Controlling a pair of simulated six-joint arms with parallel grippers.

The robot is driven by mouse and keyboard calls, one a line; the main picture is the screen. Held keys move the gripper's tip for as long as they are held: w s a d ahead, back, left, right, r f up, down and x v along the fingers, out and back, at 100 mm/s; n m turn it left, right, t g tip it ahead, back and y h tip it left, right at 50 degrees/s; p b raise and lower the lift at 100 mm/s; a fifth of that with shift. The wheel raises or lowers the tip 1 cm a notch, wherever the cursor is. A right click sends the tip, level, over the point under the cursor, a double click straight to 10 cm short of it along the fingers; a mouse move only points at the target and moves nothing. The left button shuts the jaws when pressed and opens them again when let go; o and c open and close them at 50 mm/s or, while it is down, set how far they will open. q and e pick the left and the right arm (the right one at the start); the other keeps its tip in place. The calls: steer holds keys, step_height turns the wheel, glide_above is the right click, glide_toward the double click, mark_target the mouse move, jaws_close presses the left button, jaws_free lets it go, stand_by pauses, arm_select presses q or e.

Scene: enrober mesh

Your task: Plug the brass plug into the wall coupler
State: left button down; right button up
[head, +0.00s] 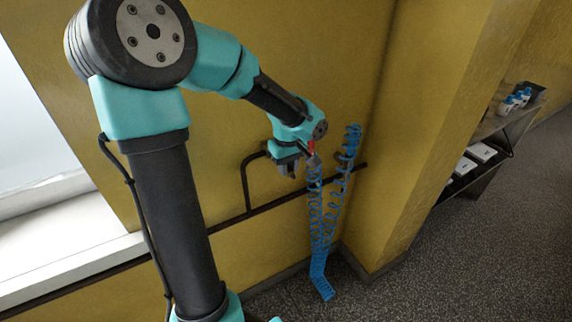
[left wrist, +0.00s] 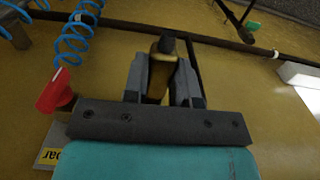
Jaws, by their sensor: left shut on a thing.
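My left gripper (head: 288,168) is by the yellow wall, just left of the blue coiled hose. In the left wrist view the left gripper (left wrist: 160,82) is shut on a brass-coloured piece with a dark tip, which looks like the brass plug (left wrist: 160,78). The plug cannot be made out in the head view. A red fitting (left wrist: 55,91) stands to the left of the fingers, apart from them, and shows small in the head view (head: 311,148). A blue hose end meets it in the picture. I cannot tell whether it is the wall coupler. My right gripper is not in view.
The blue coiled hose (head: 315,200) hangs in loops near the wall corner. A dark pipe (head: 270,204) runs along the wall, with a bent branch behind my gripper. A shelf (head: 495,125) with bottles and white boxes stands at the right. The floor (head: 460,245) is clear.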

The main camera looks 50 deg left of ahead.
arm_select(q)
steer(key=shift+s+d, duration=0.25)
steer(key=shift+d, duration=1.05)
steer(key=shift+w+a, duration=0.2)
steer(key=shift+a, duration=0.75)
steer(key=shift+w+a, duration=0.15)
steer(key=shift+a, duration=0.75)
stand_by(1.1)
steer(key=c, duration=0.8)
jaws_free()
steer(key=shift+c, duration=0.2)
step_height(320, 180, up, 18)
steer(key=shift+f, duration=0.25)
steer(key=shift+c, duration=0.4)
